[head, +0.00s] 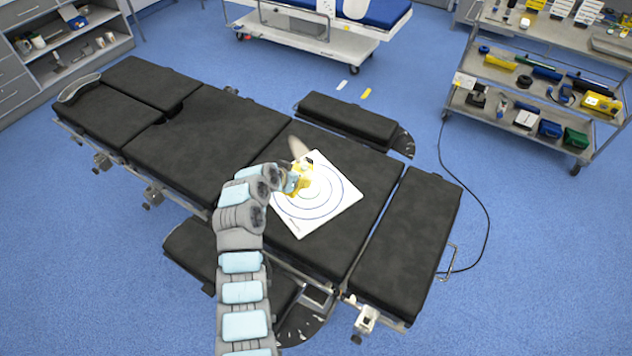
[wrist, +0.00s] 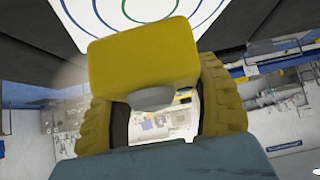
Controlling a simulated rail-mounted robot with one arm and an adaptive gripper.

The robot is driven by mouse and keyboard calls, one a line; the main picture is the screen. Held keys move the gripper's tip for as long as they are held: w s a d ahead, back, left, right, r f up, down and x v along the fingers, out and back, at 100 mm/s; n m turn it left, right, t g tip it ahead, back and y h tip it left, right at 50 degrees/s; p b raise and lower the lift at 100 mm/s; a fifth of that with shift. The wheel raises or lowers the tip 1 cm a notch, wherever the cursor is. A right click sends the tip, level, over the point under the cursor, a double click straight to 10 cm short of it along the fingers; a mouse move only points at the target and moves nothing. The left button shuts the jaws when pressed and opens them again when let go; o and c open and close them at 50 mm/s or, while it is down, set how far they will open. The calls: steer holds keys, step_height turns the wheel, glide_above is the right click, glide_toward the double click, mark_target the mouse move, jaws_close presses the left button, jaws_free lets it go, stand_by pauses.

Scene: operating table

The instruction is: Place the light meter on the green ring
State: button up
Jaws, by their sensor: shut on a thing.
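My gripper (head: 297,182) is over the white ring board on the black table. Its yellow ridged fingers (wrist: 160,105) are shut on a yellow box-shaped body, which I take to be the light meter (wrist: 145,55). A grey rounded part shows at its lower edge in the wrist view. The white board (head: 335,208) carries concentric rings, partly hidden by the gripper and meter. I cannot tell whether the meter touches the board.
The black operating table (head: 190,145) has bare pads around the board. A pale oval patch (head: 297,146) shows at the board's far left edge; I cannot tell what it is. A shelved cart (head: 545,85) with tools stands on the floor at the right, apart from the table.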

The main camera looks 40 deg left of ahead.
glide_toward(320, 180)
steer(key=shift+w+a+r, duration=0.15)
steer(key=shift+w+r, duration=0.2)
steer(key=shift+r, duration=0.2)
steer(key=shift+w+a+r, duration=0.2)
steer(key=shift+w+r, duration=0.15)
steer(key=shift+r, duration=0.2)
steer(key=shift+b+x, duration=0.35)
steer(key=shift+x, duration=0.65)
steer(key=shift+w+d+f, duration=0.15)
steer(key=shift+w+f, duration=0.05)
steer(key=shift+f, duration=0.15)
steer(key=shift+b+x, duration=0.55)
steer(key=shift+x, duration=0.25)
steer(key=shift+w+f+b, duration=0.25)
steer(key=shift+f+b, duration=0.35)
steer(key=shift+f, duration=0.35)
steer(key=shift+f+b, duration=0.5)
steer(key=shift+f, duration=0.4)
steer(key=shift+f, duration=0.15)
steer(key=o, duration=1.3)
steer(key=shift+c, duration=0.2)
